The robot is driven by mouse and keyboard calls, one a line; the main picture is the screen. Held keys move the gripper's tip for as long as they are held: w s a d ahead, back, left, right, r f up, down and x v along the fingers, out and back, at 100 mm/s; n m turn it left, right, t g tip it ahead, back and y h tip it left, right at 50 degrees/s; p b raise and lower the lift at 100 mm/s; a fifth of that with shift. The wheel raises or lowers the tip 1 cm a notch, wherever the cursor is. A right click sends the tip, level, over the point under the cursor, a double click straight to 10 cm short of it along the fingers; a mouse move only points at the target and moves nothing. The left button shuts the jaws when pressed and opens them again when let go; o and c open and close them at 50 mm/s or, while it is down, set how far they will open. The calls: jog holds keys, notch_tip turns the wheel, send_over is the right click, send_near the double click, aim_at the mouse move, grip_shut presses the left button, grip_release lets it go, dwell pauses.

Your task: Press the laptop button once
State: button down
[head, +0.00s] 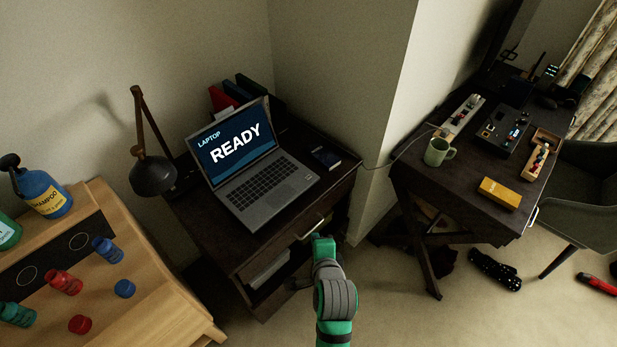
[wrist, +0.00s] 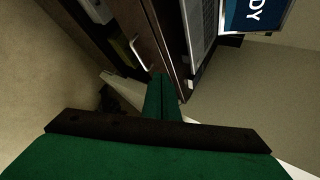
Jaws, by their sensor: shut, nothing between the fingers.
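The laptop (head: 262,185) is open on the small dark side table. Its screen (head: 236,141) shows "LAPTOP READY". I cannot make out a separate button on it at this size. My green gripper (head: 321,240) is in front of the table's drawer side, below and to the right of the laptop, touching nothing that I can tell. In the wrist view my gripper (wrist: 161,98) is shut with nothing between the fingers. That view shows part of the laptop's keyboard side (wrist: 199,32) and its screen (wrist: 240,14) at the upper right.
A dark phone-like object (head: 325,158) lies right of the laptop. A lamp (head: 153,175) stands left of it. A drawer handle (head: 313,229) is close to my gripper. A wooden unit (head: 150,290) with bottles is at left. A second desk with a mug (head: 437,153) is at right.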

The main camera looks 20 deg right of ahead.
jog(key=w+d+r+m, duration=0.2)
jog(key=r+m, duration=0.1)
jog(key=r, duration=0.2)
jog(key=w+d+r+m+g+y, duration=0.1)
jog(key=w+d+r+m, duration=0.1)
jog(key=r, duration=0.3)
jog(key=shift+w+m+y, duration=0.3)
jog(key=shift+w+m, duration=0.4)
jog(key=shift+m, duration=0.2)
jog(key=shift+d+f, duration=0.1)
